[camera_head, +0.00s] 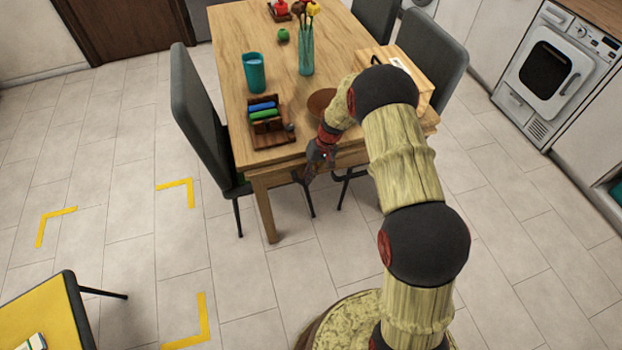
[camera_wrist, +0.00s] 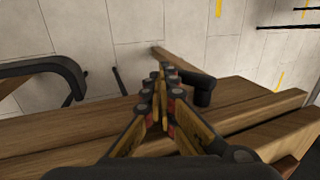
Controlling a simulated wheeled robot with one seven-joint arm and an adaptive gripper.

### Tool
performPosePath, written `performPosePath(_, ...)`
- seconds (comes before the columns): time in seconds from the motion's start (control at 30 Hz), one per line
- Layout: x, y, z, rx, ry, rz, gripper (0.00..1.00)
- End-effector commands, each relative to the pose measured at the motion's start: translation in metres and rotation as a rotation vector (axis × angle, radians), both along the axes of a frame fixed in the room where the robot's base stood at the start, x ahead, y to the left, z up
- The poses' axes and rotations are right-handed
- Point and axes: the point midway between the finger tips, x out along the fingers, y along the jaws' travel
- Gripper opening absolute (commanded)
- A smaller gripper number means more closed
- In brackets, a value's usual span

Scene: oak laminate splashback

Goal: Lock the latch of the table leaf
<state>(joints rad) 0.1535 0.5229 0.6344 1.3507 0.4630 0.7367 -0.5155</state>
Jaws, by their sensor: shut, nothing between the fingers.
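The wooden table (camera_head: 232,40) stands in the upper middle of the head view. My gripper (camera_head: 309,174) is at its near edge, pointing down, just in front of the apron. In the wrist view my gripper (camera_wrist: 162,78) has its fingers together and empty, above the table's edge boards (camera_wrist: 100,120). A dark lever-like piece with a rounded end (camera_wrist: 203,92) sits at the table edge just right of the fingertips; it may be the latch. I cannot tell whether the fingers touch it, or whether it is locked. No latch can be made out in the head view.
On the table are a teal cup (camera_head: 255,73), a vase with flowers (camera_head: 306,52), a wooden tray (camera_head: 268,138) and a brown plate (camera_head: 320,102). Grey chairs (camera_head: 200,115) flank the table. A yellow-topped piece of furniture (camera_head: 40,318) stands lower left. The tiled floor between is clear.

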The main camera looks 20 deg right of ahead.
Motion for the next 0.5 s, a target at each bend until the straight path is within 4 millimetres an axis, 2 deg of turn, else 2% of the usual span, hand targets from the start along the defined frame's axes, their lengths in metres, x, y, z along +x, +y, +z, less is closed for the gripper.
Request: performPosePath(0.5, 0.0, 0.008, -0.018, -0.001, 0.001, 0.0, 0.0)
